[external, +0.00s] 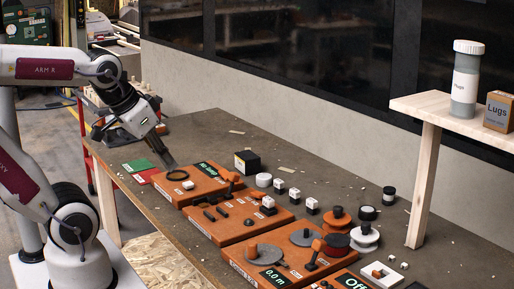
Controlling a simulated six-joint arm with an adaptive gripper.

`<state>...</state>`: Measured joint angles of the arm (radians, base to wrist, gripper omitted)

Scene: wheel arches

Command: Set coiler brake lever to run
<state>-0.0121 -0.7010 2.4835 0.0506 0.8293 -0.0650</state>
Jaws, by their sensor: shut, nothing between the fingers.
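The nearest orange panel (238,254) carries grey discs (267,255) and a small display (272,279) reading "0.0 m". A black lever with an orange tip (314,256) stands tilted on this panel; it looks like the coiler brake lever, but its label and setting are too small to read. My gripper (171,165) is shut and empty. It points down near the far left end of the table, close to a black ring (178,175) on the farthest panel, well away from the lever. I cannot tell whether it touches anything.
Two more orange panels (240,235) with levers and knobs stand in a row on the table (245,140). Spools (364,238), small white-topped blocks and a black box (247,162) stand behind them. A wooden shelf (455,108) rises at right. Green and red cards lie at left.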

